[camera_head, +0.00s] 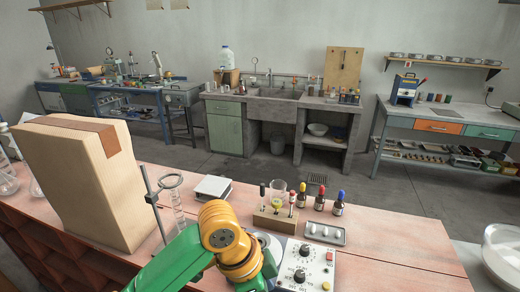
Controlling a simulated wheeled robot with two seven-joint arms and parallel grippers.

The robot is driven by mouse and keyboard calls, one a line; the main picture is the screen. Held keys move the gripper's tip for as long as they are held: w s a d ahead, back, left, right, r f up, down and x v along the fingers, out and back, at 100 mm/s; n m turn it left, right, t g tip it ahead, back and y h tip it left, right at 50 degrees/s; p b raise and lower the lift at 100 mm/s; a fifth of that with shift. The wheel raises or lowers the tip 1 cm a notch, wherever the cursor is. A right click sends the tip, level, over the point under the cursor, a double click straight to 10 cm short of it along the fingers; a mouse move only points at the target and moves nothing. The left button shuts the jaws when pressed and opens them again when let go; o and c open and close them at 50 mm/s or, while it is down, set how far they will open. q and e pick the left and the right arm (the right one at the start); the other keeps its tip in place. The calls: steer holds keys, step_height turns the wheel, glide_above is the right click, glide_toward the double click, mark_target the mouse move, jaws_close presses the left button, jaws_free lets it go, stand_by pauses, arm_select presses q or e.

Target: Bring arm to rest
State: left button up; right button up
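One of my arms, green with a yellow-orange joint, comes in at the bottom of the head view, a little left of centre. It bends at the joint and runs back down out of the bottom edge, close beside a white control box (306,264) with dark knobs. No gripper fingers show on it. My other arm and its gripper do not show. I cannot tell from this view whether either gripper holds anything.
A tall cardboard box (75,185) stands on the pinkish bench (400,240) at left. A ring stand (152,205), a wooden vial rack (275,219), several dropper bottles (338,204) and a small tray (325,233) stand around the arm. A clear dish (505,250) is at right.

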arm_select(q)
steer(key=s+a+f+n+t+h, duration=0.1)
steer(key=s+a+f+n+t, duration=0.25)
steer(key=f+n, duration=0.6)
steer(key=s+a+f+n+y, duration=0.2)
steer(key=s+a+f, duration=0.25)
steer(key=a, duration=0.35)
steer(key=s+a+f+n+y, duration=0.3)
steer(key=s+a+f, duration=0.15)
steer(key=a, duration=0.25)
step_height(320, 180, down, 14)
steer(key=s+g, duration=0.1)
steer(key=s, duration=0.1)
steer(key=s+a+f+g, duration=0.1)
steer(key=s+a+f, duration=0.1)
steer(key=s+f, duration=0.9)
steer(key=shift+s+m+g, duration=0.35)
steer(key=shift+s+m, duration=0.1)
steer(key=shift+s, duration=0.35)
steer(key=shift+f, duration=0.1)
